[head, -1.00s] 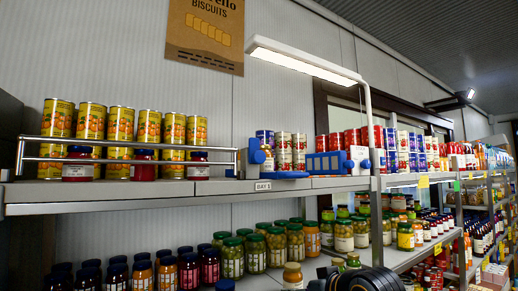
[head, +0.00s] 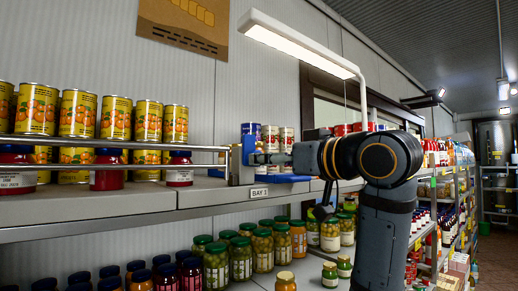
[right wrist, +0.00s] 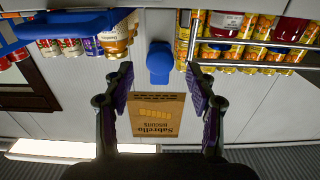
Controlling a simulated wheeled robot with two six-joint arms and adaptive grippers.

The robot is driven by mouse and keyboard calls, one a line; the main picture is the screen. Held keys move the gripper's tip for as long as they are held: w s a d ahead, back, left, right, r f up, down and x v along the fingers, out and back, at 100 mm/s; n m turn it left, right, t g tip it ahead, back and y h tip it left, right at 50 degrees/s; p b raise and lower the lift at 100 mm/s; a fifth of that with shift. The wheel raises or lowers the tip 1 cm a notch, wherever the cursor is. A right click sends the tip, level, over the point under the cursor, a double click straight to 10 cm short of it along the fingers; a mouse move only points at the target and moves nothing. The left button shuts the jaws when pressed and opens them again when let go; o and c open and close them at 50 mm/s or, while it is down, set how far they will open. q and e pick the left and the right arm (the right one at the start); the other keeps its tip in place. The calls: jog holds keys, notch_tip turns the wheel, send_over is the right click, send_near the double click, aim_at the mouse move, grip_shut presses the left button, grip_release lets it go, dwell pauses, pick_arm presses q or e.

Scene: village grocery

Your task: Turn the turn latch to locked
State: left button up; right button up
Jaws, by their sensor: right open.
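The turn latch appears as a blue piece (head: 249,143) at the right end of the metal rail on the upper shelf. In the right wrist view its rounded blue knob (right wrist: 159,62) hangs between and beyond my fingertips, with clear space on both sides. My right gripper (right wrist: 158,84) is open with nothing between its pads. In the head view my right arm comes in from the right and the gripper (head: 268,158) points left at the latch, close in front of it. I cannot tell which position the latch marks. My left gripper is not in view.
A metal rail (head: 110,141) fronts orange-labelled cans and red jars left of the latch. A blue holder (head: 285,179) and cans (head: 270,138) stand right of it. Jars fill the shelf below. A lamp (head: 300,43) hangs above. A biscuit poster (right wrist: 160,112) is on the wall.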

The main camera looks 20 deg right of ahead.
aim_at(253, 150)
jog(key=shift+p+x, duration=0.85)
jog(key=shift+x, duration=1.2)
jog(key=c, duration=1.1)
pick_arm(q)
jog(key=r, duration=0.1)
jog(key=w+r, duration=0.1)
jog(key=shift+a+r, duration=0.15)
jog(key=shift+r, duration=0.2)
pick_arm(e)
jog(key=shift+c, duration=0.2)
